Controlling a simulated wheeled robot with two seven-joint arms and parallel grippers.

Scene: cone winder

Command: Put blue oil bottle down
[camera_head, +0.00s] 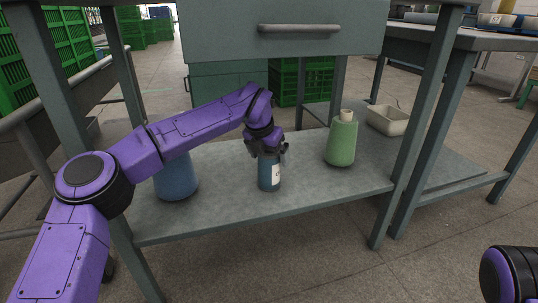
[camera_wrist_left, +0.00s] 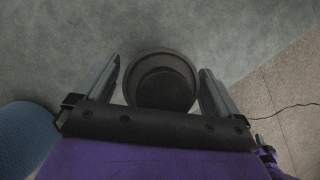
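The blue oil bottle (camera_head: 268,172) stands upright on the grey lower shelf (camera_head: 222,214), near its front edge, with a pale label on its side. My left gripper (camera_head: 267,150) is over its top from above. In the left wrist view the bottle's dark round top (camera_wrist_left: 160,84) lies between the two fingers of my left gripper (camera_wrist_left: 160,85). The fingers look spread a little wider than the bottle, with a narrow gap on each side. My right gripper is out of view; only a piece of my right arm shows at the lower right.
A green cone (camera_head: 341,140) stands right of the bottle, and a beige tray (camera_head: 387,120) sits farther right. A blue cone (camera_head: 176,180) stands left, partly behind my left arm; its blue side shows in the wrist view (camera_wrist_left: 22,140). A drawer (camera_head: 290,30) hangs above the shelf.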

